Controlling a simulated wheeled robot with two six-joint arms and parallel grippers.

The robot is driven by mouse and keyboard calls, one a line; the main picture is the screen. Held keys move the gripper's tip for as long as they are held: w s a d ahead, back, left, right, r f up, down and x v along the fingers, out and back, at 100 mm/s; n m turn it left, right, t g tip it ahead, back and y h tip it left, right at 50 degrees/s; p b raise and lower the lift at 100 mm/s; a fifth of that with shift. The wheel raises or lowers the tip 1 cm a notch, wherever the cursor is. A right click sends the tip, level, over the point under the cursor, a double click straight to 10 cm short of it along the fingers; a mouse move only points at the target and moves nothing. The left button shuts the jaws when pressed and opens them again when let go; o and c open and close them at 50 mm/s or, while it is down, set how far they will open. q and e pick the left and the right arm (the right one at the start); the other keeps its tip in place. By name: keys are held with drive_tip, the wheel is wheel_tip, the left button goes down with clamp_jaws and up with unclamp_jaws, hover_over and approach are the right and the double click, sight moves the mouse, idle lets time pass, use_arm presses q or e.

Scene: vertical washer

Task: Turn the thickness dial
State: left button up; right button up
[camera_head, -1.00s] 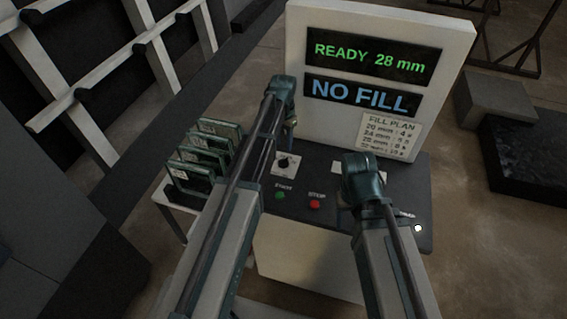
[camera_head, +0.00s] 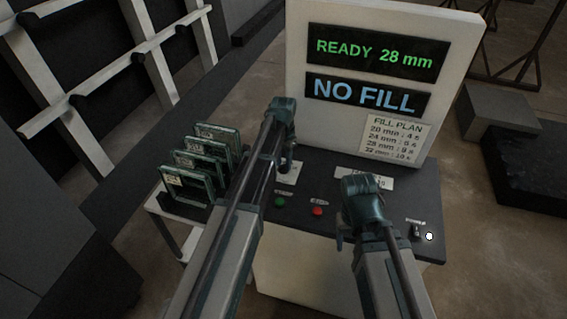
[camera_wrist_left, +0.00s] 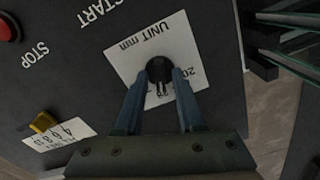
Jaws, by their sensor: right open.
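The thickness dial is a black round knob (camera_wrist_left: 159,69) on a white plate marked "UNIT mm" in the left wrist view. My left gripper (camera_wrist_left: 160,78) has one blue finger on each side of the knob; whether the fingers press on it I cannot tell. In the head view the left gripper (camera_head: 286,165) hides most of the dial, and part of its white plate (camera_head: 289,178) shows below. The upper display (camera_head: 374,54) reads "READY 28 mm". My right gripper (camera_head: 341,236) is over the panel's front, empty, its fingers mostly hidden by its wrist.
The panel has a green START button (camera_head: 279,202), a red STOP button (camera_head: 317,211) and a switch (camera_head: 416,230) beside a white light. A lower display (camera_head: 364,96) reads "NO FILL", with a fill plan card (camera_head: 394,137) below. Framed panes (camera_head: 190,171) stand in a rack at left.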

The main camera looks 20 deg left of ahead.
use_arm(q)
clamp_jaws()
drive_tip(key=n, duration=0.3)
drive_tip(key=shift+n, duration=2.3)
drive_tip(key=shift+o, duration=1)
unclamp_jaws()
drive_tip(key=shift+r, duration=0.1)
